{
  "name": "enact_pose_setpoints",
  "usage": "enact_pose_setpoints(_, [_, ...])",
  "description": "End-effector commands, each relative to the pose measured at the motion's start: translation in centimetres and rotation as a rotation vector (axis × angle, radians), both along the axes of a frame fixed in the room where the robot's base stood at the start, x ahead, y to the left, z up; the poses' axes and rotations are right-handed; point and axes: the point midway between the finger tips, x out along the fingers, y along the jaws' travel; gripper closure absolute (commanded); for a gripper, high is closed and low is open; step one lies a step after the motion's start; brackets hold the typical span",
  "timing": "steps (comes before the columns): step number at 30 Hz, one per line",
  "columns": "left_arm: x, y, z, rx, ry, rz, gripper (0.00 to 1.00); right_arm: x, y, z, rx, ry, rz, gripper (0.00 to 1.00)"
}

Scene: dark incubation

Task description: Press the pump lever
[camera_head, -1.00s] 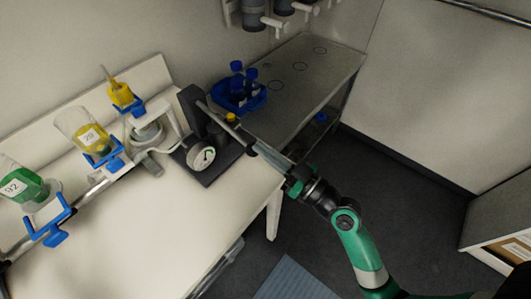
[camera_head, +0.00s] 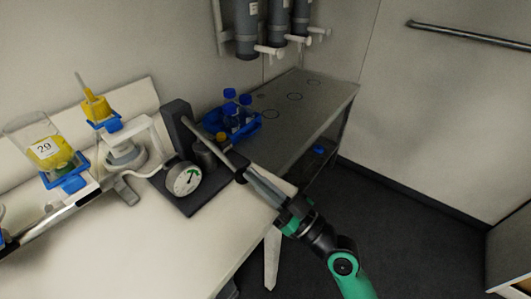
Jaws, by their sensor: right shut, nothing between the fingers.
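The pump (camera_head: 178,129) is a dark upright block on a dark base plate at the right end of the white bench. A round white gauge with a green mark (camera_head: 184,179) stands at its front. The grey pump lever (camera_head: 208,144) slants from the top of the block down to the right, toward the bench edge. My right gripper (camera_head: 249,176) is shut and empty at the lever's dark outer end. It seems to touch the lever from above, but the exact contact is hard to see. My left gripper is out of view.
Left of the pump, yellow-filled containers (camera_head: 54,153) sit in blue holders along a rail. Behind it, a blue rack of blue-capped bottles (camera_head: 246,124) stands on a grey side table (camera_head: 318,90). Grey cylinders with white taps (camera_head: 246,28) hang on the wall. Dark floor lies open at right.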

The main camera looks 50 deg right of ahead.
Motion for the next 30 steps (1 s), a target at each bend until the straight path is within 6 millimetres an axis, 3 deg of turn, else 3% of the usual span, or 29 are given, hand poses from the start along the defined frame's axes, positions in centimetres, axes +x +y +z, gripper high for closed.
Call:
enact_pose_setpoints(1, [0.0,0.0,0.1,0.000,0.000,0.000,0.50,0.2,0.0,-0.7,0.000,0.025,0.002,1.00])
enact_pose_setpoints(4, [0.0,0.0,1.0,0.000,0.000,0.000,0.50,0.0,0.2,0.4,-0.001,0.023,0.005,1.00])
enact_pose_setpoints(9, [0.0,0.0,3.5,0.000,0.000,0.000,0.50,-0.9,0.6,4.0,-0.001,0.006,0.018,1.00])
enact_pose_setpoints(11, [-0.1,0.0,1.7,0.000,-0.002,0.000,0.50,-2.4,0.5,2.1,0.001,0.010,0.015,1.00])
enact_pose_setpoints(18, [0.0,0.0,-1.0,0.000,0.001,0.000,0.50,-8.0,0.3,0.4,0.001,0.004,0.012,1.00])
enact_pose_setpoints(22, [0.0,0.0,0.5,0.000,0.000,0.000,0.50,-9.4,0.3,0.8,0.002,0.008,0.018,1.00])
enact_pose_setpoints(30, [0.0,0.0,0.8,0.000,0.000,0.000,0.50,-10.5,0.4,0.5,0.000,-0.001,0.018,1.00])
